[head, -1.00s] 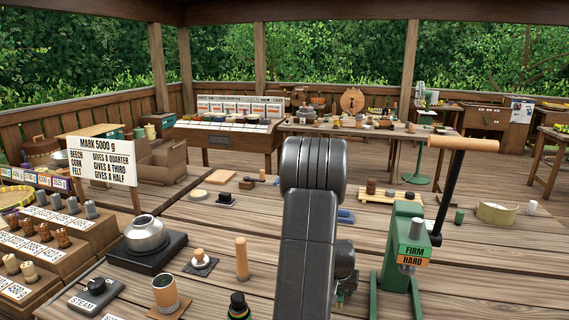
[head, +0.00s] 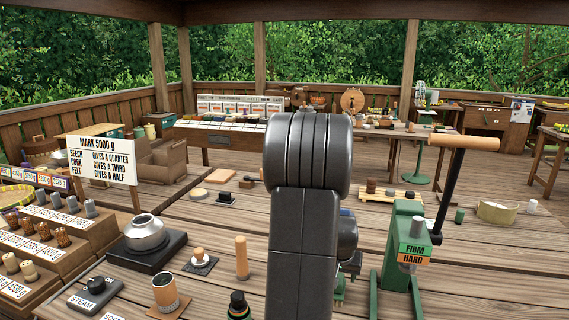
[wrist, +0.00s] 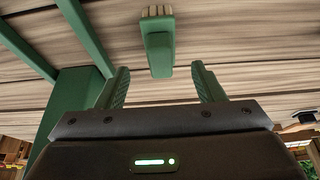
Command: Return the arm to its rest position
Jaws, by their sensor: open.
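My arm rises through the middle of the head view and hides the table behind it. My gripper (wrist: 160,88) shows in the wrist view with its two green-padded fingers apart and nothing between them. A green-handled brush with pale bristles (wrist: 158,40) is seen beyond the fingertips, apart from them. The green lever press (head: 403,260), with FIRM and HARD labels and a wooden-handled lever (head: 452,185), stands just right of my arm. Its green frame (wrist: 75,110) appears to be at the left of the wrist view, close to the fingers.
A kettle-like metal pot (head: 145,232) on a black base, a wooden peg (head: 241,258) and a cup (head: 165,290) stand left of my arm. A sign (head: 102,160) stands further left. A shallow round tub (head: 497,212) is at the right. Bare planks (head: 500,270) lie at the front right.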

